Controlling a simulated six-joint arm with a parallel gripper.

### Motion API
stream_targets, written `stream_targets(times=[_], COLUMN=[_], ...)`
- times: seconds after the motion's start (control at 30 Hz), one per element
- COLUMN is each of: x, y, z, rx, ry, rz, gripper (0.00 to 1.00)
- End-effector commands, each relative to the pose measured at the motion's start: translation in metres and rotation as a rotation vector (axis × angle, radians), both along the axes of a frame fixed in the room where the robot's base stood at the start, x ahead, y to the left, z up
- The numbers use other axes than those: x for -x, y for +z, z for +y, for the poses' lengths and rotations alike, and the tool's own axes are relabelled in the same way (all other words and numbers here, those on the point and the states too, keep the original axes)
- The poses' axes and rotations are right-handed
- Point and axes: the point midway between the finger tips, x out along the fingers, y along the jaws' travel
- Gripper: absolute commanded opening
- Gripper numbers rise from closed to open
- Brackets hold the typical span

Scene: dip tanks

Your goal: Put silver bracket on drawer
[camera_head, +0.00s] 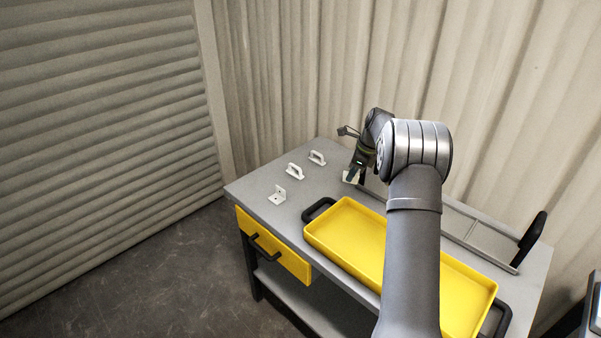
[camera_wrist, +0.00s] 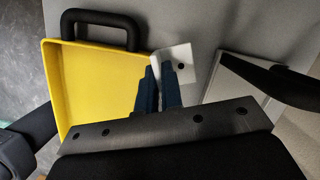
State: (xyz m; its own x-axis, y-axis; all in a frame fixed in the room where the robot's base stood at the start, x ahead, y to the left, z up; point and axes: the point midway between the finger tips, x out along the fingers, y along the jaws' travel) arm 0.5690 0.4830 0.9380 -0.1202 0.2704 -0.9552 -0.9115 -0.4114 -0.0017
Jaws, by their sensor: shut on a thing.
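My gripper (camera_head: 356,171) is above the grey table's back part, behind the yellow tray. In the wrist view my gripper (camera_wrist: 159,88) has its two dark blue fingers shut on a silver bracket (camera_wrist: 182,65). The bracket is a pale L-shaped plate with a dark hole, and part of it is hidden between the fingers. In the head view only a small pale piece of the held bracket (camera_head: 348,178) shows. The drawer (camera_head: 285,262) has a yellow front with a black handle and appears shut, under the table's left front edge.
Another pale bracket (camera_head: 277,196) lies on the table at the left. A yellow tray (camera_head: 340,226) with black handles fills the middle front. A metal frame (camera_head: 480,238) with a black handle lies behind it.

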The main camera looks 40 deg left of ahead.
Motion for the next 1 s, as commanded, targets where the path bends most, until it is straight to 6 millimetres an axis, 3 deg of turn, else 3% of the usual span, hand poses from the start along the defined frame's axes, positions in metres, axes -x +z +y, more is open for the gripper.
stream_targets(times=[0.03,0.2,0.4,0.67,1.0], x=[0.011,0.046,0.084,0.109,0.144], y=[0.001,0.007,0.013,0.015,-0.024], z=[0.024,0.092,0.151,0.184,0.241], rx=[0.0,-0.001,-0.001,0.001,0.002], ry=[-0.035,-0.187,-0.331,-0.418,-0.42], rz=[-0.001,-0.001,0.0,0.0,0.001], gripper=[0.0,0.0,0.0,0.0,0.0])
